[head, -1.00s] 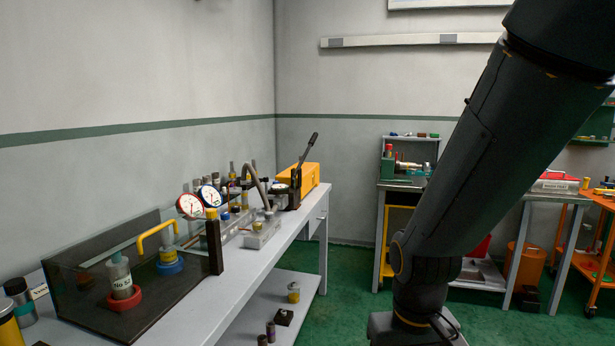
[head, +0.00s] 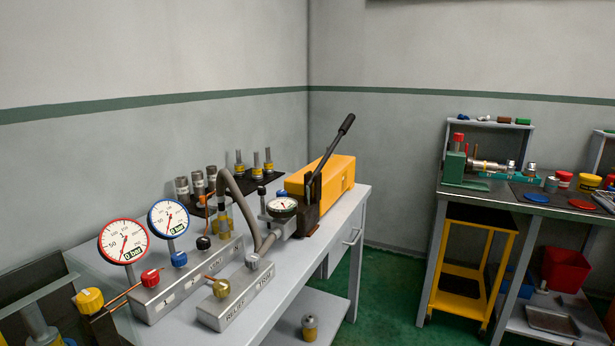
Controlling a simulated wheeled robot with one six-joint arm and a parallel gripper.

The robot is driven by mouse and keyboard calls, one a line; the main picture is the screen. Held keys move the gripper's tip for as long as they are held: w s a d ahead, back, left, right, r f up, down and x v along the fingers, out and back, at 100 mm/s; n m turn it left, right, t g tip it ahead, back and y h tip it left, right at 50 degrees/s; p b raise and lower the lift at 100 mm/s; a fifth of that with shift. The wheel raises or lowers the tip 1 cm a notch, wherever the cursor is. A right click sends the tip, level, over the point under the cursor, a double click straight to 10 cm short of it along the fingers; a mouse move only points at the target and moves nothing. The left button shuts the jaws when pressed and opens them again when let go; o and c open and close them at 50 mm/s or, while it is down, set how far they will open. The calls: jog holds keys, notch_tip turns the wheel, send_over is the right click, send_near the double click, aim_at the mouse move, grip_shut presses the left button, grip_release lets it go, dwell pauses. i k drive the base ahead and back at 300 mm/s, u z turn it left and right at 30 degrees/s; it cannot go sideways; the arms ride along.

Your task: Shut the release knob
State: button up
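The hand pump with a yellow body (head: 328,178) and a black lever (head: 335,150) stands at the far end of the grey bench. The lever is tilted up to the right. A small round gauge (head: 282,206) sits at the pump's near end, with a grey hose (head: 238,190) running nearby. A small dark knob (head: 262,190) shows just left of that gauge. I cannot tell for sure which knob is the release knob, or whether it is open or shut. My gripper is not in view.
On the bench (head: 318,258) are red-rimmed (head: 124,241) and blue-rimmed (head: 169,218) gauges, a valve block (head: 185,285) with red, blue and black knobs, and a relief block (head: 236,297). A second workbench (head: 530,205) stands right. Green floor (head: 385,285) lies open between.

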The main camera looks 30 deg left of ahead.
aim_at(279, 193)
jog(key=u, duration=0.4)
jog(key=i, duration=1)
jog(key=u, duration=0.65)
